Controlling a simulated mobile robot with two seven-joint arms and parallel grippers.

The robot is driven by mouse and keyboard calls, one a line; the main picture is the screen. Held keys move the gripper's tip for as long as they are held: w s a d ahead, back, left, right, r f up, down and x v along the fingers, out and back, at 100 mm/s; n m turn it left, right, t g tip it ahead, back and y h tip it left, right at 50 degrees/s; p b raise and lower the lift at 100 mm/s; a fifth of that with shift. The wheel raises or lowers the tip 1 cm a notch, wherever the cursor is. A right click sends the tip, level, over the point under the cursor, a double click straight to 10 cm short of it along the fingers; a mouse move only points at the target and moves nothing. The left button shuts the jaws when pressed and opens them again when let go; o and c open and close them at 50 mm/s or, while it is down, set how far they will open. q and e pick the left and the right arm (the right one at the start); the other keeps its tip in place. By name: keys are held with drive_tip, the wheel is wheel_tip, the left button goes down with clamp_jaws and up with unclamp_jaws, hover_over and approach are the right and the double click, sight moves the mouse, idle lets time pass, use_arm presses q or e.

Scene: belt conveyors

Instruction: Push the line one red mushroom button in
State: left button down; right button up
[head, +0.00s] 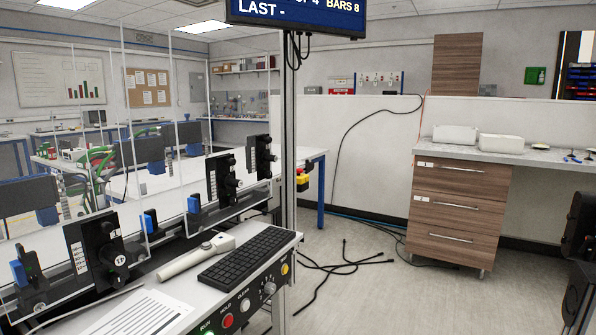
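A small red mushroom button (302,179) shows on a yellow and black box beside the grey upright post (288,130), at the middle of the head view. The box is small at this distance, and I cannot read a line label on it. I cannot tell whether the button is in or out. Neither of my grippers is in view.
A console with a keyboard (245,253), a handheld scanner (196,255), a paper sheet (140,313) and a red HOLD button (227,320) stands at the front. Black cables (345,265) lie on the floor. A wooden drawer cabinet (458,215) stands right. Open floor lies between.

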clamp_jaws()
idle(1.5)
